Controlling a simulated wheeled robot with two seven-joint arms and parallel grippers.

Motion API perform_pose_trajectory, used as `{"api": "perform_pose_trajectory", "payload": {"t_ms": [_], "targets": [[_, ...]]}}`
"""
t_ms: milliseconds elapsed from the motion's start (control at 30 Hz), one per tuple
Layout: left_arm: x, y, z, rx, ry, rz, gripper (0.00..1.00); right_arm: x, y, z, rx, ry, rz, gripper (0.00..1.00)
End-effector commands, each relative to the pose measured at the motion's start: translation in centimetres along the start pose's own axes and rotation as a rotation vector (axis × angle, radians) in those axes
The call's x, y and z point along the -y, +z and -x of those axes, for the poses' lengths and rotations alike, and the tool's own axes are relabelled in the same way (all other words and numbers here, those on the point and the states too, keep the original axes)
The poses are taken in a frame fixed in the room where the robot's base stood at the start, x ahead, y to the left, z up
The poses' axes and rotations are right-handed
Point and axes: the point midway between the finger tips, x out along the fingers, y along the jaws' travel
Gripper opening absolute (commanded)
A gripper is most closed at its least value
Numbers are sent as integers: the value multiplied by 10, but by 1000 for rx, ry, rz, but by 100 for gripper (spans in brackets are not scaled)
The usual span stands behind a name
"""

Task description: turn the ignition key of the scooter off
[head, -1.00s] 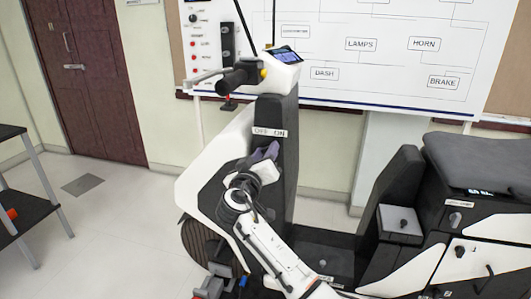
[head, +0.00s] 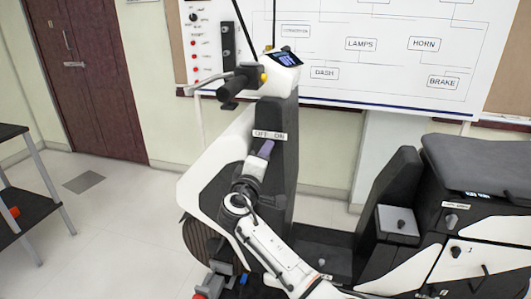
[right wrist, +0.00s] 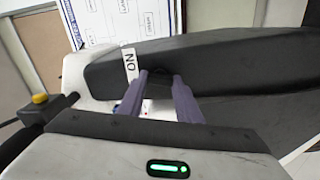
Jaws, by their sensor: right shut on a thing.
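The scooter (head: 212,178) stands in the middle of the head view, with a white and black front panel. An OFF/ON label (head: 269,135) is on the black panel below the handlebar; its ON end also shows in the right wrist view (right wrist: 130,65). My right gripper (head: 265,148) is just below this label. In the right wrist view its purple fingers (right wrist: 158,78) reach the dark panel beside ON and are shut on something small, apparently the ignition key. The key itself is hidden by the fingers, so its angle cannot be told. My left gripper is not in view.
The handlebar (head: 242,82) and a lit dash display (head: 286,59) are above my gripper. A wiring board (head: 365,75) hangs behind. The scooter's seat (head: 475,160) is at right. A dark shelf (head: 30,212) stands at far left, with clear floor between.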

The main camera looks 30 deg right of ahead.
Motion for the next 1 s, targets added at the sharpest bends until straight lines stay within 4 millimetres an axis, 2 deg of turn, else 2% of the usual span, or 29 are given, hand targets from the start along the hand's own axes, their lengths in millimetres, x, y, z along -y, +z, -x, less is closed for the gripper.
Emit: {"api": "perform_pose_trajectory", "payload": {"t_ms": [400,1000], "targets": [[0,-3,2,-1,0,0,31,1,1,0,2,-1,221,9],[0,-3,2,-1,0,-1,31,1,1,0,1,-1,264,9]]}}
